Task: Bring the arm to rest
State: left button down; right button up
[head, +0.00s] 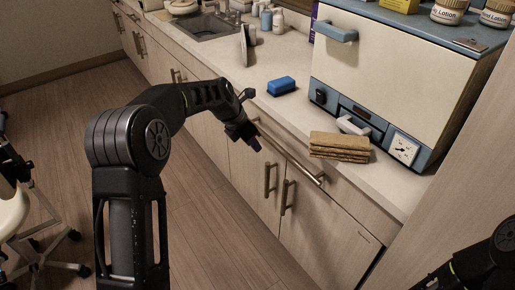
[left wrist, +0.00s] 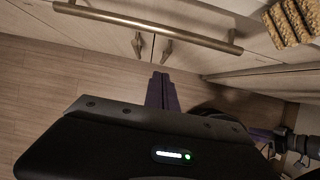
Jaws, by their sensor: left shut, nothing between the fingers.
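My left arm reaches in from the lower left of the head view. Its gripper (head: 252,140) is shut and empty, in front of the cabinet drawers near the counter edge. In the left wrist view the closed fingers (left wrist: 161,90) point toward the cabinet front, with a drawer handle (left wrist: 150,25) above them. The gripper looks apart from the handle, though the gap is hard to judge.
The counter holds a blue block (head: 281,86), a stack of brown slabs (head: 340,147) and a cream and blue warmer (head: 385,75) with jars on top. A sink (head: 210,27) lies farther back. A wheeled stool (head: 15,215) stands at the left. The floor between is clear.

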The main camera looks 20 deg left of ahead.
dwell(0.4)
pick_arm(q)
jog(key=s+d+f+m+t, duration=0.1)
jog(key=s+d+f+m, duration=0.25)
jog(key=f+m, duration=0.55)
jog(key=s+d+f+m, duration=0.3)
jog(key=s+f+m, duration=0.1)
jog(key=f+m, duration=0.55)
jog(key=s+d+f+m+g, duration=0.1)
jog(key=s+d+f+m, duration=0.2)
jog(key=s, duration=0.7)
jog(key=s+d+f+m+g, duration=0.2)
jog(key=s+d+f, duration=0.2)
jog(key=s, duration=0.6)
jog(key=s+d+f+m+g+h, duration=0.1)
jog(key=s+d+f+m, duration=0.2)
jog(key=s, duration=0.7)
jog(key=shift+s+d+f+m+g, duration=0.3)
jog(key=shift+d+f, duration=0.25)
jog(key=shift+d, duration=0.45)
